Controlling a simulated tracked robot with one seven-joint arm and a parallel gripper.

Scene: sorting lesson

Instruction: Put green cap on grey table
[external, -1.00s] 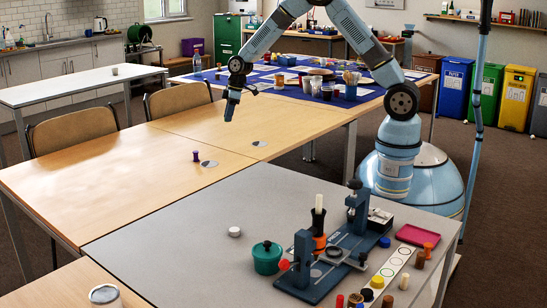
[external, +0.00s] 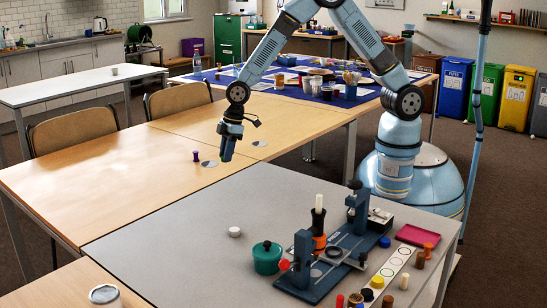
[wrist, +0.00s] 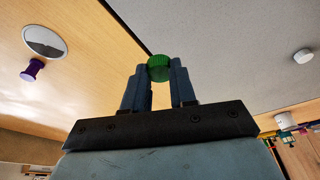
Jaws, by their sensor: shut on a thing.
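The green cap (wrist: 158,68) sits between the fingertips of my gripper (wrist: 160,85) in the wrist view, and the fingers are shut on it. In the external view my gripper (external: 226,154) hangs fingers down above the wooden table, near its border with the grey table (external: 180,240). The cap cannot be made out in the external view. The grey table also shows in the wrist view (wrist: 225,45), to the right of the cap.
The grey table holds a white cap (external: 234,232), a teal pot (external: 267,258), a blue press stand (external: 320,270) and several small coloured caps at right. Its left and back parts are clear. A purple peg (external: 196,156) stands on the wooden table (external: 110,175) near silvery discs.

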